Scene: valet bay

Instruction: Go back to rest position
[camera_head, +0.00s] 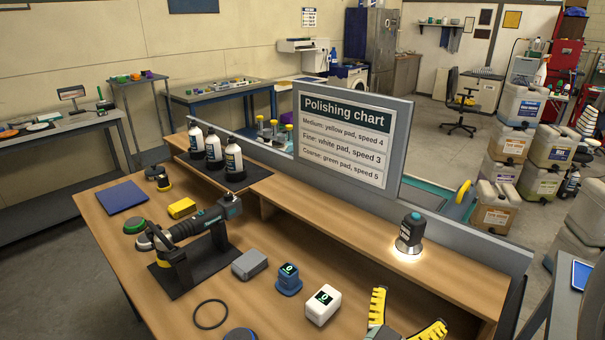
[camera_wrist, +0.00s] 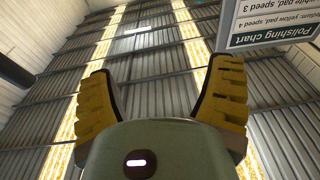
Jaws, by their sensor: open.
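My gripper (camera_head: 406,312) shows at the bottom edge of the head view, over the front right of the workbench (camera_head: 262,212). Its two yellow ribbed fingers are spread apart with nothing between them. In the wrist view my gripper (camera_wrist: 160,78) points up toward the ceiling, open and empty. The rest of my arm is out of the head view.
A white box with a display (camera_head: 322,305) and a blue one (camera_head: 288,280) stand left of my gripper. A lit lamp (camera_head: 410,234) stands on the raised shelf behind it. The polisher (camera_head: 190,228) rests on its black stand. The polishing chart (camera_head: 345,138) rises behind.

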